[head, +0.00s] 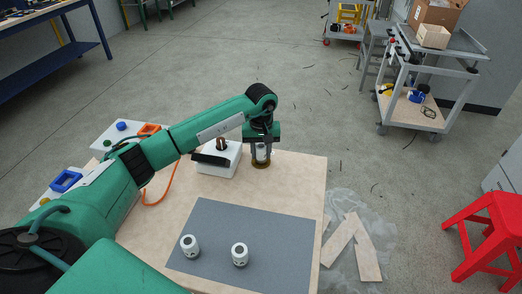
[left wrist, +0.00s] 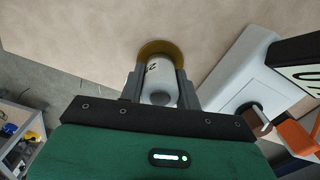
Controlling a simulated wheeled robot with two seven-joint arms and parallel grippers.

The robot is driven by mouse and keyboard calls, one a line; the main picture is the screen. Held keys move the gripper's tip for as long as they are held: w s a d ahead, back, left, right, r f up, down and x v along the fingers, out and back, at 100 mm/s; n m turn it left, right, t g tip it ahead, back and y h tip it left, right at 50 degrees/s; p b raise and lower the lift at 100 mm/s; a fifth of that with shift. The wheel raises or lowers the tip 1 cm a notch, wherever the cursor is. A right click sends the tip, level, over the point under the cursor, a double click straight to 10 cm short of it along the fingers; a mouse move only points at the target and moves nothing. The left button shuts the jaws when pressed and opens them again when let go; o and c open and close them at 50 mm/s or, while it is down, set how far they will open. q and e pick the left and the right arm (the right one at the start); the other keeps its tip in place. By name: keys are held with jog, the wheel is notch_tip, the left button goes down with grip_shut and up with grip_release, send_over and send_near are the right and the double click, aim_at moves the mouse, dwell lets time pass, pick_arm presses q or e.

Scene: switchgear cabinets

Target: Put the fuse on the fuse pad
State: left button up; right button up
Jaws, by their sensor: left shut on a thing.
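A white cylindrical fuse (head: 261,153) with dark markings is held upright between the fingers of my left gripper (head: 261,148), over the far part of the wooden table. It also shows between both fingers in the left wrist view (left wrist: 160,83). A brown-gold round disc, seemingly the fuse pad (head: 261,164), lies at the fuse's lower end. In the left wrist view, the disc's rim (left wrist: 152,46) shows around the fuse's far end. I cannot tell whether the fuse touches it. My right gripper is not in view.
A white block (head: 228,165) with a black plate and copper parts stands just left of the gripper. Two similar white cylinders (head: 190,245) (head: 240,254) stand on the grey mat (head: 265,222). Bare tabletop (head: 302,178) lies to the right.

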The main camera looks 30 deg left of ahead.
pick_arm(q)
jog(key=shift+f, duration=0.15)
jog(key=o, duration=1)
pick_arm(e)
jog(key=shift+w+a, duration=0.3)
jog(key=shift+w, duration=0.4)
pick_arm(q)
jog(key=shift+r, duration=0.2)
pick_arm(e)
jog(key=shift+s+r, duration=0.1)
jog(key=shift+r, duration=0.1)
